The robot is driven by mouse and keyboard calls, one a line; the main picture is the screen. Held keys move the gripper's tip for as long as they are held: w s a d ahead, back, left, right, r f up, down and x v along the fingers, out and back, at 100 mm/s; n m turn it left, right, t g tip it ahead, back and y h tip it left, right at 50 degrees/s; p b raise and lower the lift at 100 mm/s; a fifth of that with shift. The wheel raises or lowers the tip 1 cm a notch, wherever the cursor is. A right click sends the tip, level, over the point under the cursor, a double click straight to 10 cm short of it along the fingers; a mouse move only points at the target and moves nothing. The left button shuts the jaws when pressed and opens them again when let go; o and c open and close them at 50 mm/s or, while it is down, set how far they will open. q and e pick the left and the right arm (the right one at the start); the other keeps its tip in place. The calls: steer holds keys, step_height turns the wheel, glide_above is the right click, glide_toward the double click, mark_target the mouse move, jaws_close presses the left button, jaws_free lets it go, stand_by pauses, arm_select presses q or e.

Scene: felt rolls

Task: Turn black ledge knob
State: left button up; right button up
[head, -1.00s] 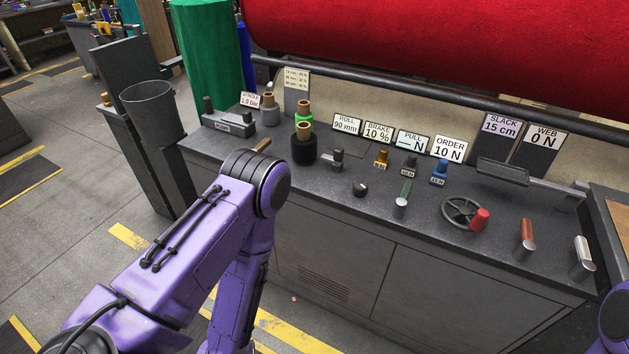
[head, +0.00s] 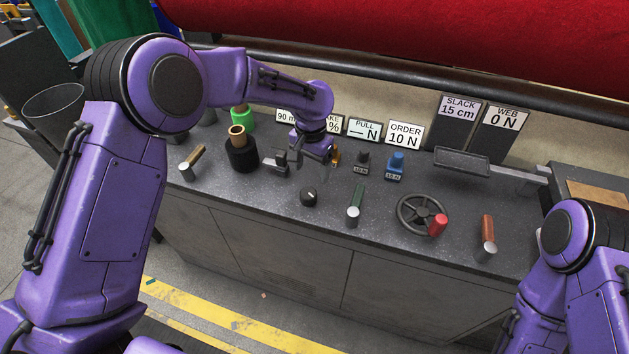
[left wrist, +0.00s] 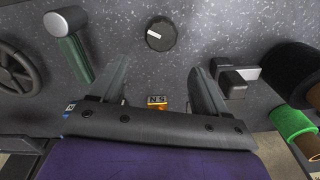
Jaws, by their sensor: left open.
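The black ledge knob (head: 308,197) is a small round dial with a white mark, on the grey speckled ledge (head: 275,210). In the left wrist view the knob (left wrist: 161,34) is at the top middle, just beyond the fingertips. My left gripper (head: 320,165) hangs over the ledge behind the knob, by the small weights. In its wrist view the left gripper (left wrist: 158,68) is open, its two fingers apart with nothing between the tips. The knob lies apart from both fingers. My right arm shows at the right edge, but its gripper is out of view.
A green-handled lever (head: 356,203) and a handwheel (head: 421,214) with a red grip stand right of the knob. A black spool (head: 241,154) and a dark clamp-like fitting (head: 282,161) are to its left. Label cards (head: 404,135) line the back. Bare ledge surrounds the knob.

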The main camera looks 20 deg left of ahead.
mark_target(308, 193)
arm_select(q)
steer(key=s+f, duration=0.1)
steer(key=f, duration=0.1)
steer(key=s+f+p, duration=0.1)
steer(key=f, duration=0.1)
steer(key=s+f, duration=0.1)
steer(key=f, duration=0.1)
steer(key=shift+a, duration=0.2)
steer(key=shift+w+f, duration=0.35)
steer(key=shift+f, duration=0.3)
steer(key=shift+w+f, duration=0.3)
steer(key=shift+f, duration=0.3)
steer(key=shift+w+f, duration=0.15)
steer(key=shift+f, duration=0.05)
steer(key=shift+s+d+r, duration=0.1)
steer(key=shift+s+r, duration=0.15)
steer(key=shift+s, duration=0.1)
steer(key=c, duration=1)
arm_select(e)
steer(key=shift+s+r, duration=0.75)
steer(key=shift+r, duration=0.2)
arm_select(q)
steer(key=shift+c, duration=0.2)
